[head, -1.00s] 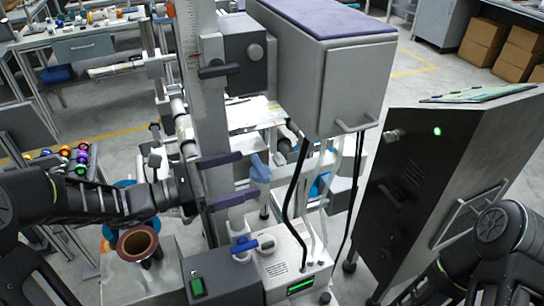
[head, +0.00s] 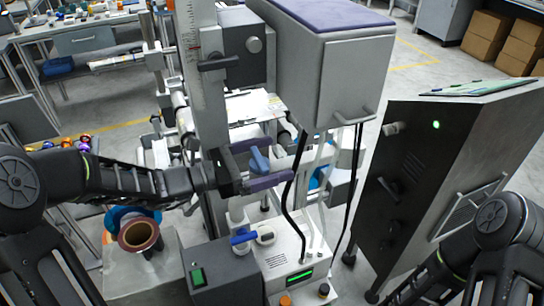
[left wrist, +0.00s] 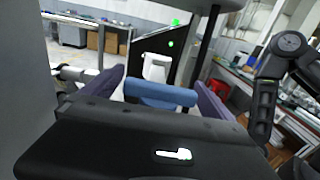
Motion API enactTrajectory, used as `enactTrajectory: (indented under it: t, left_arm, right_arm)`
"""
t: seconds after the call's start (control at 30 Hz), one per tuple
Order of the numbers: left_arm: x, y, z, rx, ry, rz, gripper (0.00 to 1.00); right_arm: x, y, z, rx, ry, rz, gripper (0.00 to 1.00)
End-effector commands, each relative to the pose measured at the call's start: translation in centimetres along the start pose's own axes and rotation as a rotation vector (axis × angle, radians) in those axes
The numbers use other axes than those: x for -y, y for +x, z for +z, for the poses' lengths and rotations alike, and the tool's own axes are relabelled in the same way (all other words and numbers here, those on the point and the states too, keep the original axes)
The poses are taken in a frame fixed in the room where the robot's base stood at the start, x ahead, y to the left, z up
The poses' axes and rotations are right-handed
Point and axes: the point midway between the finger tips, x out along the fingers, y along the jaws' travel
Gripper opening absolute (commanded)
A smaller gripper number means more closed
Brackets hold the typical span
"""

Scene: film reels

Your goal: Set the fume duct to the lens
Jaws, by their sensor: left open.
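My left gripper (head: 259,164) is open, its two purple-padded fingers one above the other in the head view. A blue handle (head: 260,157) on a pale pipe-like part, perhaps the fume duct's, lies between the fingers. In the left wrist view the blue handle (left wrist: 160,94) spans the gap between the pads (left wrist: 103,88), with a white part (left wrist: 157,67) behind it. I cannot tell whether either finger touches it. I cannot make out the lens with certainty. My right arm shows at the lower right of the head view, its gripper out of sight.
A large grey box (head: 325,75) with dark cables hangs right of a scaled column (head: 201,70). Below stand a white unit (head: 285,262) with a green display and a second blue lever (head: 243,237). A dark cabinet (head: 405,190) stands at the right.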

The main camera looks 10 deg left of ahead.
Motion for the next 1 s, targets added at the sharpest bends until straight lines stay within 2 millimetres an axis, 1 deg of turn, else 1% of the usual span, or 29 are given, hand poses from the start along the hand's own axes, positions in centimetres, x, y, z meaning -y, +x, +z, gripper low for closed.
enactTrajectory:
  t: [0.1,0.33,1.0]
  left_arm:
    - [0.02,0.53,-0.06,-0.002,0.000,0.000,0.98]
    - [0.00,0.55,-0.05,-0.001,0.000,0.000,0.98]
    - [0.00,0.52,-0.04,-0.001,0.000,0.000,0.43]
  right_arm:
    - [0.02,-0.04,0.00,0.000,0.000,0.000,0.36]
    - [0.01,-0.03,0.01,0.000,0.000,0.000,0.36]
    - [0.02,-0.03,0.01,0.000,0.000,0.000,0.36]
